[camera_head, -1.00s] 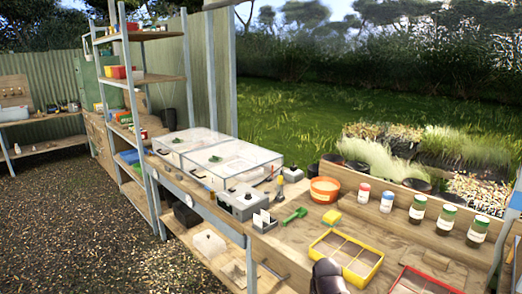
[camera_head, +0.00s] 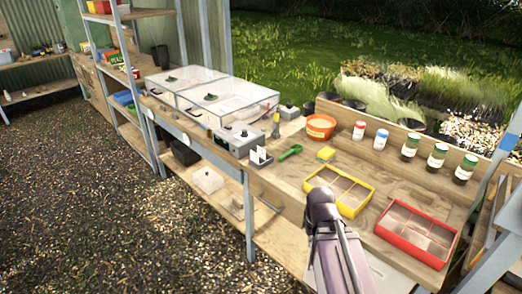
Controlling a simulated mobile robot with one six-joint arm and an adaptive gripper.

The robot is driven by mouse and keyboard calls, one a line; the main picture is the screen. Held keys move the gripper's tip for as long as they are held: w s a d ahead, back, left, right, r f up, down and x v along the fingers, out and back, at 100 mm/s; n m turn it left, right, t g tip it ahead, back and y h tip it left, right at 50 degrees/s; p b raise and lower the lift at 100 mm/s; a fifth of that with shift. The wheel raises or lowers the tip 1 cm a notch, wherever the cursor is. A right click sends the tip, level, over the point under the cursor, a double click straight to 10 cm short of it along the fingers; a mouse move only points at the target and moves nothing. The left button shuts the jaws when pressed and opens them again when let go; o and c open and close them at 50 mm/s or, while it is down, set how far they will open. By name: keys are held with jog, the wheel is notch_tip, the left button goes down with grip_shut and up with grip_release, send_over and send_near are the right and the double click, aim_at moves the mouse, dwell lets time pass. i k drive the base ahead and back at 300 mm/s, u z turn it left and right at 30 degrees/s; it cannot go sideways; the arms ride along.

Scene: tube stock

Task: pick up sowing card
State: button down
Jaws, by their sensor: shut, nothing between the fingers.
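White cards (camera_head: 261,154) stand upright in a small dark holder (camera_head: 260,164) near the bench's front edge, left of the green scoop. Their print is too small to read, so I cannot tell whether one is the sowing card. A flat pale sheet (camera_head: 385,272) shows low in the picture, partly hidden behind my arm. Part of my arm rises from the bottom edge in front of the bench. I cannot make out my gripper's fingers.
Clear-lidded boxes (camera_head: 208,72) stand at the left end.

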aim_at(261, 152)
jog(key=u, duration=0.05)
jog(key=i, duration=0.9)
jog(key=u, duration=0.3)
